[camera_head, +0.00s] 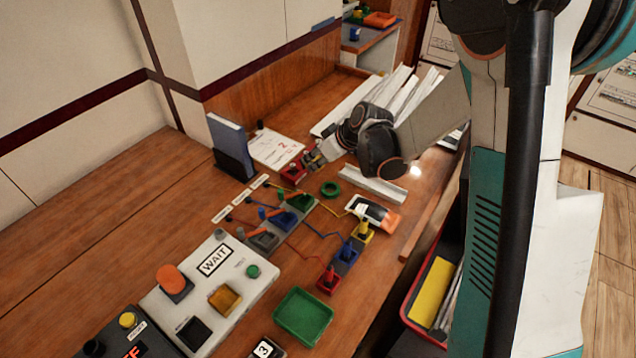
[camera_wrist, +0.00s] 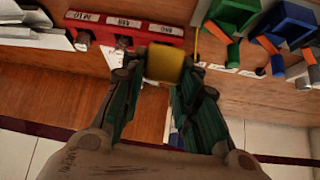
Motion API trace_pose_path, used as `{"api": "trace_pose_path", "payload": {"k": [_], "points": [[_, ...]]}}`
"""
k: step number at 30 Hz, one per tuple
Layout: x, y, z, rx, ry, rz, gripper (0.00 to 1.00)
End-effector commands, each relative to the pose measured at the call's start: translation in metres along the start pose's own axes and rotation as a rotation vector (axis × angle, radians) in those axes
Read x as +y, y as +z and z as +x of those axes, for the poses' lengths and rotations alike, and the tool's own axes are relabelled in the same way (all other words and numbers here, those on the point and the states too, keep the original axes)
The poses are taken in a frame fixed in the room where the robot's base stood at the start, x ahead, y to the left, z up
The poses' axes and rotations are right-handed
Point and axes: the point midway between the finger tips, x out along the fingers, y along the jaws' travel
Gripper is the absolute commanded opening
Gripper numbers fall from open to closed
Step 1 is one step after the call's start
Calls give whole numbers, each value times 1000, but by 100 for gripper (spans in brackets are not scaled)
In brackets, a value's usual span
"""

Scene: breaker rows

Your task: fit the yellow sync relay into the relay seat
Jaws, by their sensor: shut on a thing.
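My gripper (camera_wrist: 165,68) is shut on a yellow block, the sync relay (camera_wrist: 164,63), with a fingertip on each side of it in the wrist view. In the head view my gripper (camera_head: 313,159) is at the back of the bench, beside a small red rack (camera_head: 292,173); the relay cannot be made out clearly there. The wrist view shows the relay just below the labelled red rack (camera_wrist: 150,30); whether they touch I cannot tell. On the white WAIT panel (camera_head: 238,240) are a dark square (camera_head: 194,331) and an amber square (camera_head: 225,298); I cannot tell which is the relay seat.
Two rows of coloured breakers stand mid-bench, including a green one (camera_head: 299,200) and a red one (camera_head: 328,280). A green tray (camera_head: 303,316), a green ring (camera_head: 331,188), a handheld meter (camera_head: 372,212) and a blue binder (camera_head: 230,146) stand around. The left bench is clear.

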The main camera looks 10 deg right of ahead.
Motion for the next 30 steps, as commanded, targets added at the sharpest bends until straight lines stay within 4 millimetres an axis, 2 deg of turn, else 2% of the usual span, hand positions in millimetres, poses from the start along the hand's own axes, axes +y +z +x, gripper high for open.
{"api": "trace_pose_path", "payload": {"k": [1, 3, 11, 18, 30], "points": [[0, 8, 11, 0, 0, 0, 0], [0, 14, 18, 0, 0, 0, 0], [0, 24, 30, 0, 0, 1, 0], [0, 45, 57, 0, 1, 1, 0], [0, 48, 60, 0, 0, 1, 0]]}}
